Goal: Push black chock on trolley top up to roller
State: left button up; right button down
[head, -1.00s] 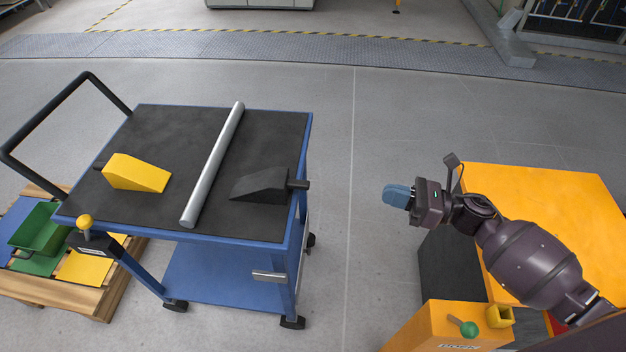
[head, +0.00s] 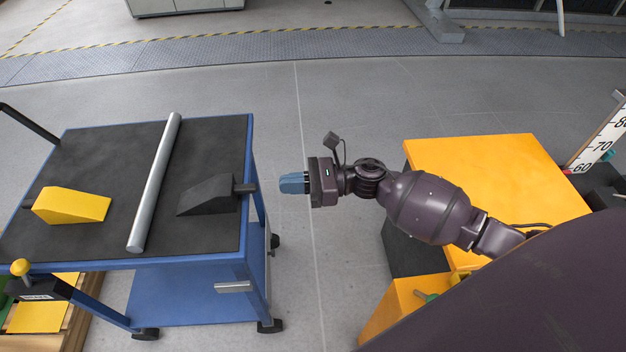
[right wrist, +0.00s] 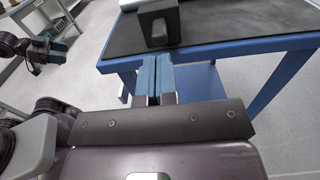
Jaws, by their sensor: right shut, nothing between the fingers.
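The black chock (head: 208,196) is a wedge on the dark trolley top (head: 95,160), its thin end toward the grey roller (head: 155,185). A small gap shows between its tip and the roller. A short black handle (head: 246,187) sticks out from its thick end, over the trolley's right edge. My right gripper (head: 282,183), with blue fingers, is shut and empty, just right of the handle and apart from it. In the right wrist view the chock's end (right wrist: 158,28) stands beyond the shut fingers (right wrist: 155,78).
A yellow chock (head: 75,206) lies on the trolley top left of the roller. A yellow-knobbed post (head: 20,267) stands at the trolley's front left. An orange cabinet (head: 500,180) stands to the right under my right arm. Bare floor separates trolley and cabinet.

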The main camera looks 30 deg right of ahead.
aim_at(257, 186)
jog(key=shift+x, duration=2.15)
jog(key=shift+a, duration=0.1)
jog(key=x, duration=0.5)
jog(key=shift+w+a+f+b, duration=0.1)
jog(key=shift+a+b, duration=0.1)
jog(key=shift+b, duration=0.15)
jog(key=shift+d, duration=0.1)
jog(key=v, duration=1)
jog(key=shift+d, duration=0.35)
jog(key=shift+s+a, duration=0.15)
jog(key=shift+s, duration=0.05)
